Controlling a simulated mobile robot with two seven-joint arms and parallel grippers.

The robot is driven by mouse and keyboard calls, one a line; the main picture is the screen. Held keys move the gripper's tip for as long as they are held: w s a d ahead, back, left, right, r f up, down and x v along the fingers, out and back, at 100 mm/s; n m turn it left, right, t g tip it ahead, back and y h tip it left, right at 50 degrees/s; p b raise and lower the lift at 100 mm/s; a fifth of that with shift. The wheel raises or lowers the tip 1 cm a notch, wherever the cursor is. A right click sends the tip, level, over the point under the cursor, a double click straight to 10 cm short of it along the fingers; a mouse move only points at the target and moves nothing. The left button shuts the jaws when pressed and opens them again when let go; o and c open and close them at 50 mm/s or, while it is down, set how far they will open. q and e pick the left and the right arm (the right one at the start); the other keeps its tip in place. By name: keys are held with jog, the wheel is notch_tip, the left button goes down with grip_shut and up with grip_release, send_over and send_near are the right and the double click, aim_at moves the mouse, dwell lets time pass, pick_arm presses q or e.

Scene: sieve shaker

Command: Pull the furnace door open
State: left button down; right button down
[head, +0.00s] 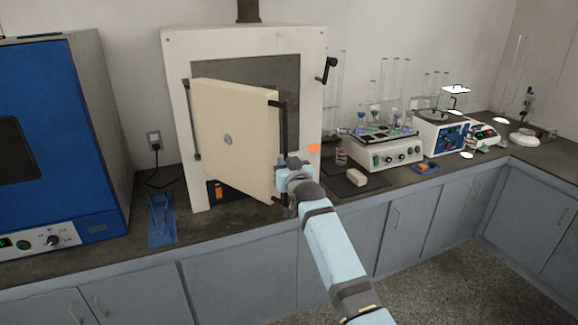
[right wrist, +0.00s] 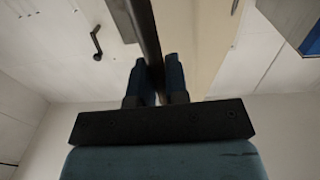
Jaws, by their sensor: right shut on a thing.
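The cream furnace door (head: 236,140) stands partly open, hinged at its left side and swung out from the white furnace (head: 245,46). Part of the dark furnace front shows behind it. A black vertical bar handle (head: 283,125) runs along the door's free right edge. My right gripper (head: 286,168) is at the lower part of this handle. In the right wrist view, its two fingers (right wrist: 158,68) are shut on the black bar (right wrist: 147,30), with the cream door (right wrist: 190,35) beside it. My left gripper is not in view.
A black crank latch (head: 328,70) sticks out at the furnace's right side. Free floor lies in front right.

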jog(key=shift+r, duration=0.15)
jog(key=c, duration=1.4)
grip_release()
jog(key=shift+a, duration=0.1)
jog(key=shift+o, duration=1.2)
jog(key=b+v, duration=0.2)
jog(key=v, duration=1.1)
jog(key=shift+s, duration=0.4)
